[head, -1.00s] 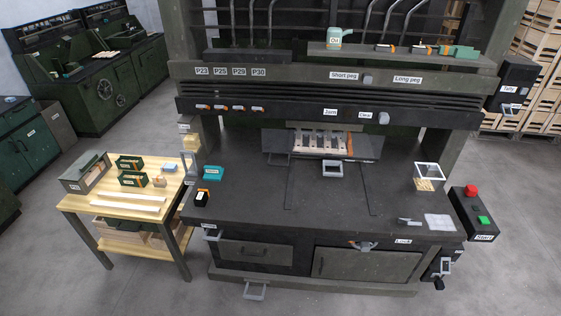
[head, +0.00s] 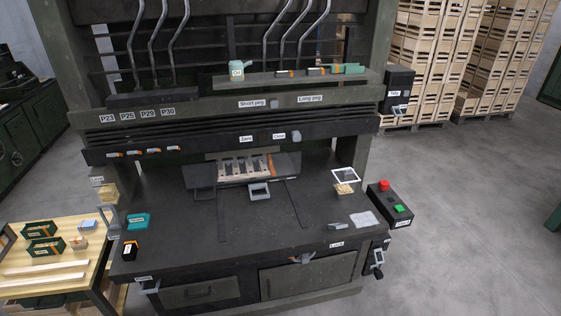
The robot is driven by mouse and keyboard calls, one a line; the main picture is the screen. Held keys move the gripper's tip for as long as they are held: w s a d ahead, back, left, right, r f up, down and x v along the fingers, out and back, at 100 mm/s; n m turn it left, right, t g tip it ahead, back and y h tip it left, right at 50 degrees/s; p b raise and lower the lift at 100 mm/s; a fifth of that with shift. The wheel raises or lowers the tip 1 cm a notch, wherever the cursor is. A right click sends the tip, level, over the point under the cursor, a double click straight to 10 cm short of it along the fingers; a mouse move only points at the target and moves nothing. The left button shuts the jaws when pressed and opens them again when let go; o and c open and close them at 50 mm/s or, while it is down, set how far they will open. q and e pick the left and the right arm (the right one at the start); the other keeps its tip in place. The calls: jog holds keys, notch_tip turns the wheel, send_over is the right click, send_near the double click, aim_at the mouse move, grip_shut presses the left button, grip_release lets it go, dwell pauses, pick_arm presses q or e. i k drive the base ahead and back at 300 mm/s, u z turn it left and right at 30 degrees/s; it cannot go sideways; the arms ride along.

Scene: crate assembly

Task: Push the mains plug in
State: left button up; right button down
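I cannot make out a mains plug or a socket in the head view. The dark machine bench (head: 180,228) fills the middle, with a start box (head: 376,200) carrying a red button (head: 384,185) and a green button (head: 401,209) at its right. A small grey fitting with a black knob (head: 377,271) sits on the bench's right side; I cannot tell what it is. Neither of my grippers is in view.
A light wooden table (head: 85,261) with dark green bins stands at the left. A white-framed box (head: 345,179) and a pale sheet (head: 364,219) are on the bench's right. Crate stacks (head: 435,55) stand behind. Open grey floor (head: 480,220) lies to the right.

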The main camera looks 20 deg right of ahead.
aim_at(379, 275)
jog(key=z, duration=1.45)
